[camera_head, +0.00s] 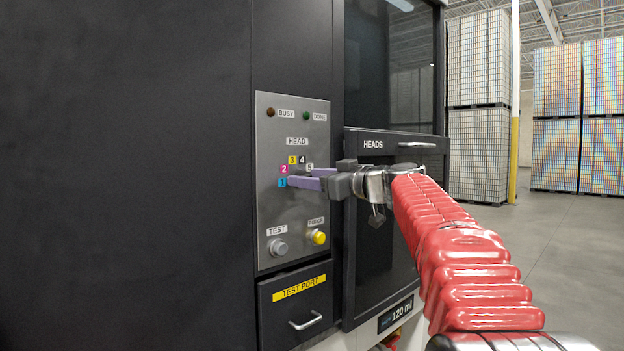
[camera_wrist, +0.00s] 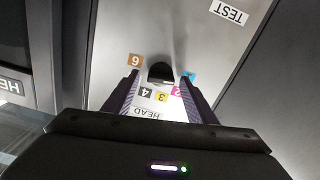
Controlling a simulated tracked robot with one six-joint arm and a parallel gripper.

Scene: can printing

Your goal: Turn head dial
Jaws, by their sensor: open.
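The head dial is a dark knob (camera_wrist: 160,73) on the grey metal panel (camera_head: 290,110). In the wrist view it sits between the tips of my two purple fingers, ringed by coloured number labels. My gripper (camera_head: 302,178) is open, one finger on each side of the knob; the same gripper in the wrist view (camera_wrist: 158,78) shows gaps between fingers and knob. In the head view my fingers hide the knob; the blue 1, pink 2, yellow 3 and black 4 labels show around them. I cannot make out where the dial points.
Below the dial are a grey TEST button (camera_head: 278,247) and a yellow button (camera_head: 318,237). Under them is the TEST PORT drawer (camera_head: 295,305), shut. The HEADS cabinet door (camera_head: 375,255) is to the right, behind my arm. BUSY and DONE lamps above look dark.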

